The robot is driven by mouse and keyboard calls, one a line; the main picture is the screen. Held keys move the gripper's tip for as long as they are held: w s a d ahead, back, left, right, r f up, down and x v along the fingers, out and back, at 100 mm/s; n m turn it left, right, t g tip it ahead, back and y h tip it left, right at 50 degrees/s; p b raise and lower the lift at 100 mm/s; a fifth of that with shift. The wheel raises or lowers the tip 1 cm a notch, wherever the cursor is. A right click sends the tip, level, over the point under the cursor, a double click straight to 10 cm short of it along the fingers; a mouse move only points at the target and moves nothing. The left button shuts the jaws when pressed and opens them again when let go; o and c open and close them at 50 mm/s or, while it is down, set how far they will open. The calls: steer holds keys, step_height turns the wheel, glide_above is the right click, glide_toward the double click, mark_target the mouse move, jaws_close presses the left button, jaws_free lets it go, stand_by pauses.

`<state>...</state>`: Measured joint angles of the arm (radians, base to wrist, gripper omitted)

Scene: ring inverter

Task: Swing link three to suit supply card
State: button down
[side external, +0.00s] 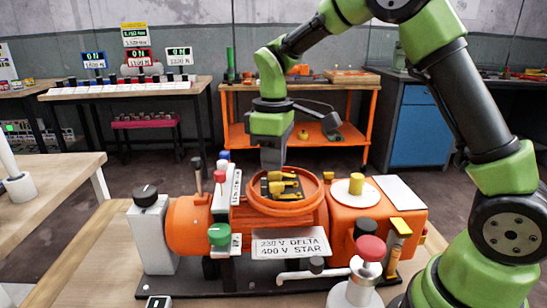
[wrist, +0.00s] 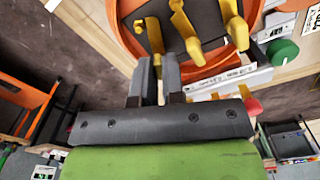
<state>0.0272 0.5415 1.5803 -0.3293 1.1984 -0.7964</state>
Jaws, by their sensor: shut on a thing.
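An orange motor has a round open terminal box (side external: 325,192) with yellow links (side external: 284,187) on a dark board. The box also shows in the wrist view (wrist: 127,12), with yellow links (wrist: 187,35) close to my fingertips. My gripper (side external: 272,163) points down into the box from above. In the wrist view my gripper (wrist: 159,66) is shut on a yellow link at the board's near edge; the fingers mostly hide it. The motor's plate (side external: 290,244) reads 230 V DELTA, 400 V STAR. A yellow-topped card (side external: 136,35) stands at the back; its small text is unclear.
A green knob (side external: 219,234) and coloured-topped posts stand left of the box. A yellow knob (side external: 356,184) on a white disc is to its right. A red mushroom button (side external: 371,249) is in front. An orange bench (side external: 298,88) stands behind.

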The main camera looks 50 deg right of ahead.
steer(key=shift+n, duration=1.9)
steer(key=c, duration=1.2)
jaws_free()
steer(key=shift+r, duration=0.1)
step_height(320, 180, up, 10)
steer(key=shift+f, duration=0.1)
